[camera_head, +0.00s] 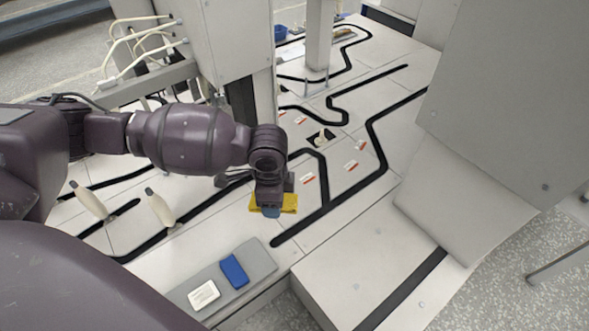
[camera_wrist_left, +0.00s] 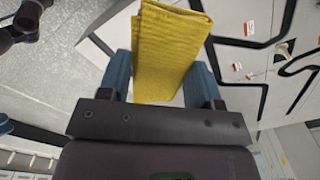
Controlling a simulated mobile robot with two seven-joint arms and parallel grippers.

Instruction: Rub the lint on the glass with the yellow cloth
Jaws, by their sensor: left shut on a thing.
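My left gripper (camera_head: 271,211) is shut on the yellow cloth (camera_head: 289,203), above the pale panel with black tracks. The left wrist view shows the folded cloth (camera_wrist_left: 168,48) between the two blue fingers of this gripper (camera_wrist_left: 160,80), sticking out past their tips. I cannot tell from these views whether the cloth touches the surface below. I cannot make out the glass or any lint on it. My right gripper is not in view.
A grey tray (camera_head: 262,258) at the front holds a blue block (camera_head: 234,271) and a white block (camera_head: 203,295). Two cream bobbins (camera_head: 160,207) (camera_head: 90,201) stand to the left. Red-and-white labels (camera_head: 307,179) lie on the panel. A large grey housing (camera_head: 500,110) rises at the right.

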